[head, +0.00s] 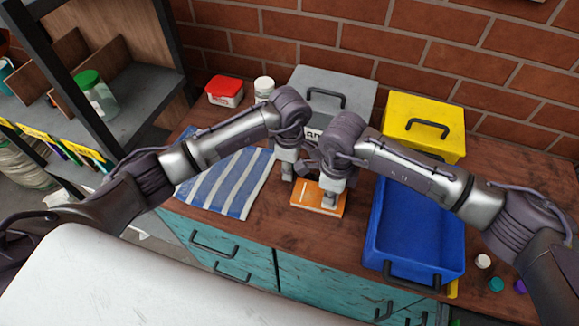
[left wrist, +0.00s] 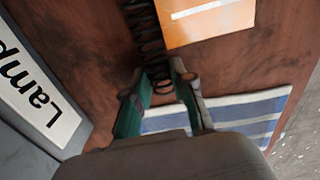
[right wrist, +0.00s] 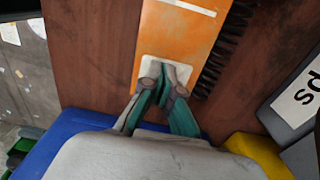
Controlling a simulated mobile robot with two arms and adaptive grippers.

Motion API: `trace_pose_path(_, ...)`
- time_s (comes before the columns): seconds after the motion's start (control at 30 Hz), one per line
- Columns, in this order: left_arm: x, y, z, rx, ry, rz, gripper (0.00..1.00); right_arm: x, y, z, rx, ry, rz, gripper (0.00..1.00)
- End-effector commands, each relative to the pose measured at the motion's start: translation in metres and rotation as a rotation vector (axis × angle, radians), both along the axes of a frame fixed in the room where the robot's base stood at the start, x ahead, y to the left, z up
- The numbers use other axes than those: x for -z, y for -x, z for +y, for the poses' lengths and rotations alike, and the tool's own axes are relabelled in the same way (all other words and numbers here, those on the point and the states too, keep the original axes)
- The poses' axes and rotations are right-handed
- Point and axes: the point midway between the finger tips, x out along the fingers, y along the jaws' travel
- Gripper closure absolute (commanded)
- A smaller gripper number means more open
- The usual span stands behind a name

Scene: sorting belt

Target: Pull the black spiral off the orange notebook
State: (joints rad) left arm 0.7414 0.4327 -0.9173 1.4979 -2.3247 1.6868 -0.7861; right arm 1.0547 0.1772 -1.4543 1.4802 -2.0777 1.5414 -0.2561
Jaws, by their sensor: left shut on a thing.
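The orange notebook (head: 309,196) lies flat on the wooden worktop, and also shows in the left wrist view (left wrist: 215,25) and the right wrist view (right wrist: 180,30). The black spiral (left wrist: 148,38) runs along one long edge of it, and also shows in the right wrist view (right wrist: 222,58). My left gripper (left wrist: 158,88) is shut on one end of the spiral, beside the notebook's corner. My right gripper (right wrist: 165,72) is shut, with its fingertips at the notebook's cover near one end, over a pale patch. In the head view my grippers hide much of the spiral.
A blue-striped cloth (head: 228,183) lies left of the notebook. A blue bin (head: 415,232) stands to the right, with a yellow bin (head: 425,118) and a grey bin (head: 330,84) behind. A red-lidded tub (head: 224,91) and a white jar (head: 264,87) stand at the back left.

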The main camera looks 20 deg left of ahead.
Motion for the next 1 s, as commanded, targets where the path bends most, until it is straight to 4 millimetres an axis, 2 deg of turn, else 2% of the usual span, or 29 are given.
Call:
trace_pose_path(0.17, 0.0, 0.0, 0.0, 0.0, 0.0, 0.0, 1.0, 0.003, 0.0, 0.0, 0.0, 0.0, 0.001, 1.0)
trace_pose_path(0.2, 0.0, 0.0, 0.0, 0.0, 0.0, 0.0, 0.83, 0.003, 0.0, 0.0, 0.0, 0.0, 0.0, 1.0)
trace_pose_path(0.3, 0.0, 0.0, 0.0, 0.0, 0.001, 0.0, 0.98, 0.003, 0.0, 0.0, 0.0, 0.0, 0.001, 1.0)
trace_pose_path(1.0, -0.013, -0.008, 0.0, 0.0, 0.0, 0.0, 0.98, 0.006, 0.002, -0.001, 0.0, 0.003, 0.005, 1.0)
